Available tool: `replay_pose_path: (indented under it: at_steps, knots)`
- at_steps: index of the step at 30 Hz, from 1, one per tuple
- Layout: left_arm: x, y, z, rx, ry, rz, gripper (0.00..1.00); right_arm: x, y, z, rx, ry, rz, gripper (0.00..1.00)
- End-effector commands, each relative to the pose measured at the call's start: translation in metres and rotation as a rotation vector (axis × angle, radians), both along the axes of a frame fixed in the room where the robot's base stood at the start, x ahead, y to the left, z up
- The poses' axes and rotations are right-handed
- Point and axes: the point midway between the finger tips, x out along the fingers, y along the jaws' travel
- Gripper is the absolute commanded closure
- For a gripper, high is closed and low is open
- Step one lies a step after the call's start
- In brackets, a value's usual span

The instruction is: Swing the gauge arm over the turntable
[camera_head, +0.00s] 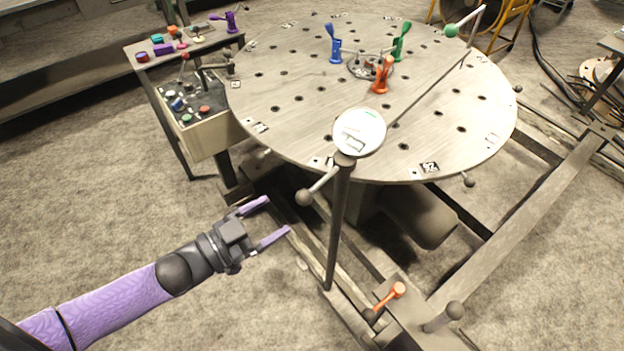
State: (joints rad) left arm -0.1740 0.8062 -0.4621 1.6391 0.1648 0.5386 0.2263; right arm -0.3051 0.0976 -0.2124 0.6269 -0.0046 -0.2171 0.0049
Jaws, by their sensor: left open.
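The turntable (300,110) is a big round pale disc with rows of dark holes, at the upper middle. A dark upright column (338,225) stands at its near edge, with a white round dial (359,132) on top. A thin dark gauge arm (432,91) runs from behind the dial, across the disc, toward the upper right. A short pale handle with a dark ball (305,197) sticks out of the column to the lower left. My left gripper (278,215) is open and empty, its purple fingers just left of that ball and apart from it. My right gripper is out of view.
Blue (335,45), green (402,42) and red (382,76) clamps stand on the disc. A green ball on a pale bar (451,30) is at upper right. A control box (200,120) stands left. An orange-handled lever (388,298) sits on the lower frame.

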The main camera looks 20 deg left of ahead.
Motion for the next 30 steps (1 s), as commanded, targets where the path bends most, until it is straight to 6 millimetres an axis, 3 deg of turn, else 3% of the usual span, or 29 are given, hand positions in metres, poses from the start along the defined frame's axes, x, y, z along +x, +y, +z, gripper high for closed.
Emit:
replay_pose_path:
  at_steps: [12,24,30]
  knots:
    - [0.066,-0.05,-0.004,0.001,0.0,0.002,0.19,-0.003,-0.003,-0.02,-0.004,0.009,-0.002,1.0]
    - [0.075,-0.057,-0.002,0.002,0.003,0.003,0.19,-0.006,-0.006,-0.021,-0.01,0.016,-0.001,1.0]
    - [0.075,-0.057,-0.002,0.002,0.003,0.004,0.62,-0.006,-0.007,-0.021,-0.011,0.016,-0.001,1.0]
